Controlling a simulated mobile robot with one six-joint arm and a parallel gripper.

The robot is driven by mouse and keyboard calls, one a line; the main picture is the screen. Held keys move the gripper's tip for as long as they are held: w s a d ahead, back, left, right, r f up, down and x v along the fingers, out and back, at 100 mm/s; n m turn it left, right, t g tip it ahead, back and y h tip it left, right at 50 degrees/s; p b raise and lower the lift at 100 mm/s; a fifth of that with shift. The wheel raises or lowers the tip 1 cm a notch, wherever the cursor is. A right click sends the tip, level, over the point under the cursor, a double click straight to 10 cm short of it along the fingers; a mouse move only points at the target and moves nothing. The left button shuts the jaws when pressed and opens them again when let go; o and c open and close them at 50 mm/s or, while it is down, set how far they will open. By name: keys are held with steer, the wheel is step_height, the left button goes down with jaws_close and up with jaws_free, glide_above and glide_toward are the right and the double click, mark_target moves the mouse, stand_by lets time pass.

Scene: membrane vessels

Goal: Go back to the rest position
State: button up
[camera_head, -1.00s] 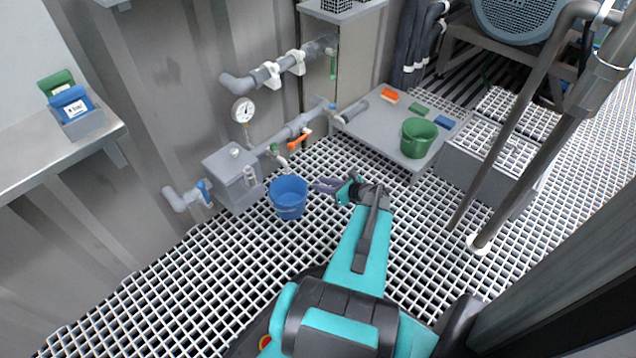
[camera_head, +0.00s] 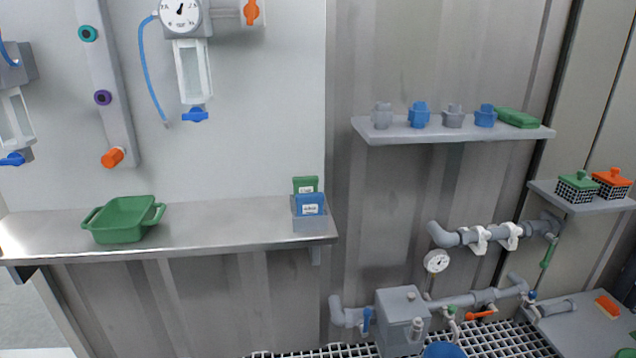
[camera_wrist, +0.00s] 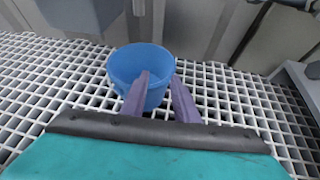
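My gripper (camera_wrist: 160,98) shows in the wrist view as two purple fingers. They are apart, with nothing between them that I can see held. A blue bucket (camera_wrist: 127,63) stands upright on the white floor grating just beyond the fingers. The left fingertip overlaps the bucket's near side in the picture; I cannot tell whether they touch. In the head view only the top of the blue bucket (camera_head: 444,350) shows at the bottom edge. My arm and gripper are out of the head view.
A steel shelf (camera_head: 240,238) holds a green tray (camera_head: 124,219) and small green and blue boxes (camera_head: 308,204). A grey box with pipes (camera_head: 402,312) and a pressure gauge (camera_head: 436,261) stand against the wall. Open grating (camera_wrist: 50,85) lies left of the bucket.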

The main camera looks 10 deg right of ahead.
steer(key=a+r+n+g+y+p, duration=0.25)
steer(key=a+n+p, duration=0.25)
steer(key=a, duration=0.6)
steer(key=w+a+r+n+g+y+p, duration=0.15)
steer(key=a+n+g+p, duration=0.35)
steer(key=a, duration=0.6)
steer(key=a+r+n+g+y+p, duration=0.2)
steer(key=a+n+p, duration=0.3)
steer(key=a, duration=0.6)
steer(key=s+a+r+n+g+h+p, duration=0.1)
steer(key=s+a+r+n+g+p, duration=0.4)
steer(key=s+a+n+p, duration=0.45)
steer(key=s+a+r+n+g+h+p, duration=0.3)
steer(key=s+r+n+p, duration=0.4)
steer(key=n, duration=0.4)
step_height(320, 180, up, 2)
steer(key=s+a+h, duration=0.1)
steer(key=h, duration=0.1)
steer(key=shift+s+a+r+g+h, duration=0.15)
steer(key=shift+s+a+g+h, duration=0.05)
steer(key=shift+a+g+h, duration=0.2)
